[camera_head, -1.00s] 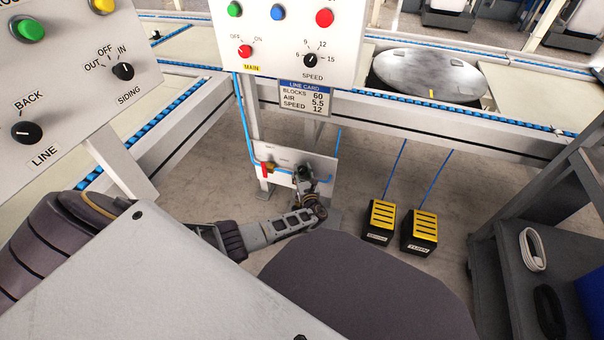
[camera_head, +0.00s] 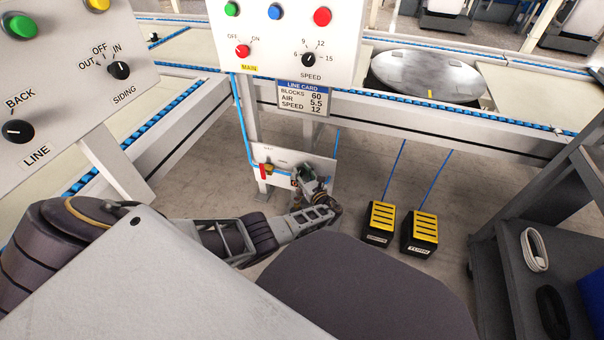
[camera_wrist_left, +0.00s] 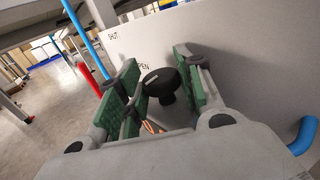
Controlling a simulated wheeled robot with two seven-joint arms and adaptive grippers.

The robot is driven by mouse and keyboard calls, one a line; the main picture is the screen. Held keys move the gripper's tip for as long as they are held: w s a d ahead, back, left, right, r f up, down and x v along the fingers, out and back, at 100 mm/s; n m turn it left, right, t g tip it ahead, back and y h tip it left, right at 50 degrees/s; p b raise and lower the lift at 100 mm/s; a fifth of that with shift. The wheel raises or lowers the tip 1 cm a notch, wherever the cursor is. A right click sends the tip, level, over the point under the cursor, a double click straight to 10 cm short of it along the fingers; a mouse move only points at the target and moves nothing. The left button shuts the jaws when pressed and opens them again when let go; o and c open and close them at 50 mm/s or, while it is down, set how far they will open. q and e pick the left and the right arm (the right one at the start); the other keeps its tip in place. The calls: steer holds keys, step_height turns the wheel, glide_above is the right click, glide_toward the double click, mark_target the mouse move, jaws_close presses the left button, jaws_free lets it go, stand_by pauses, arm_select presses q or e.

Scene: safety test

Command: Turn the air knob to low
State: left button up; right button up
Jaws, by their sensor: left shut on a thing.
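The small white air panel (camera_head: 322,165) is low on the frame below the line card. In the left wrist view, a black round knob (camera_wrist_left: 158,82) on a stem stands out from this panel, between the green-padded fingers of my left gripper (camera_wrist_left: 163,88). I take it to be the air knob; its pointer setting cannot be read. My left gripper (camera_head: 312,178) is shut on it and hides it in the head view. A red handle (camera_head: 264,171) is at the panel's left, and it also shows in the wrist view (camera_wrist_left: 97,67). My right gripper is not in view.
The line card (camera_head: 304,97) reads blocks 60, air 5.5, speed 12. The main control panel (camera_head: 285,45) is above it. Two yellow-topped pedals (camera_head: 380,218) (camera_head: 420,228) stand on the floor to the right. A dark shelf unit (camera_head: 520,270) is at the far right.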

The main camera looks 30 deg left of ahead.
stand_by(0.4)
arm_select(q)
steer(key=o, duration=1)
steer(key=shift+s+d, duration=0.1)
steer(key=shift+d, duration=0.05)
steer(key=v, duration=1.1)
steer(key=shift+d, duration=0.3)
steer(key=shift+s, duration=0.15)
